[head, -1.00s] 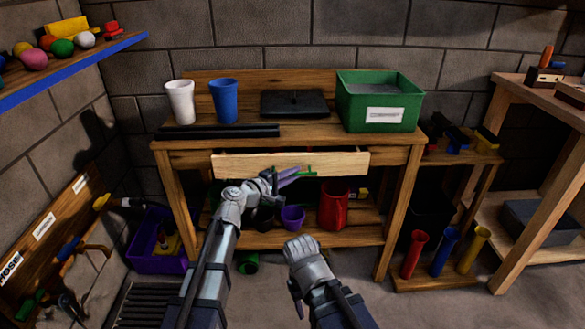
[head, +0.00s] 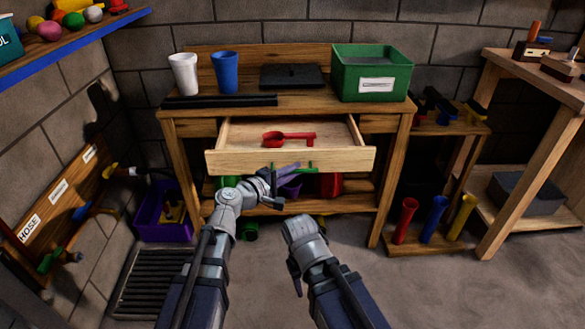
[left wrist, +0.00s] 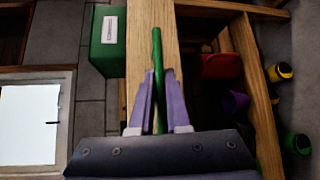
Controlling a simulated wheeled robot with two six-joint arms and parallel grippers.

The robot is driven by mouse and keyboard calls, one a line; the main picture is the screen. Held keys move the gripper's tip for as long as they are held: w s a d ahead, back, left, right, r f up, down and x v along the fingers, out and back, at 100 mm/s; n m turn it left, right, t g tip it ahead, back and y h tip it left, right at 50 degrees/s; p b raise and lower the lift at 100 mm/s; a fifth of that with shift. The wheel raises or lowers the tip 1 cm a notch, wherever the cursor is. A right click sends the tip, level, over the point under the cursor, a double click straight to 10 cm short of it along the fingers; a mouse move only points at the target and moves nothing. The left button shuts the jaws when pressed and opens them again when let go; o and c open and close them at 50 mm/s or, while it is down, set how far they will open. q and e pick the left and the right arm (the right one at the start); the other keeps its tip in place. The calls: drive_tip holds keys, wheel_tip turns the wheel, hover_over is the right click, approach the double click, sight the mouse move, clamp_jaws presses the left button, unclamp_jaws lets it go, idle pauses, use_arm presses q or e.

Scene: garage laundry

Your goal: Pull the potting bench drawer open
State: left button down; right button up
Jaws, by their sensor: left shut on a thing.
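The potting bench (head: 345,105) stands against the block wall. Its pale wooden drawer (head: 230,162) is pulled well out, and a red scoop (head: 288,138) lies inside. A green bar handle (head: 308,168) is on the drawer front. My left gripper (head: 287,169) is at the handle. In the left wrist view its purple fingers (left wrist: 160,95) are closed on either side of the green handle (left wrist: 157,60), in front of the drawer front (left wrist: 140,40). My right arm (head: 310,250) is low, right of the left arm; its fingertips are hidden or too small to judge.
White cup (head: 184,74), blue cup (head: 225,72), black tray (head: 291,76) and green bin (head: 345,90) stand on the bench top. A purple crate (head: 155,225) is on the floor at left. Colored tubes (head: 434,220) stand at right. The floor in front is mostly clear.

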use_arm(q)
drive_tip(key=c, duration=0.9)
unclamp_jaws()
drive_tip(key=shift+a, duration=0.1)
drive_tip(key=p+v, duration=0.1)
drive_tip(key=v, duration=0.6)
drive_tip(key=shift+s+a, duration=0.2)
drive_tip(key=shift+s, duration=0.1)
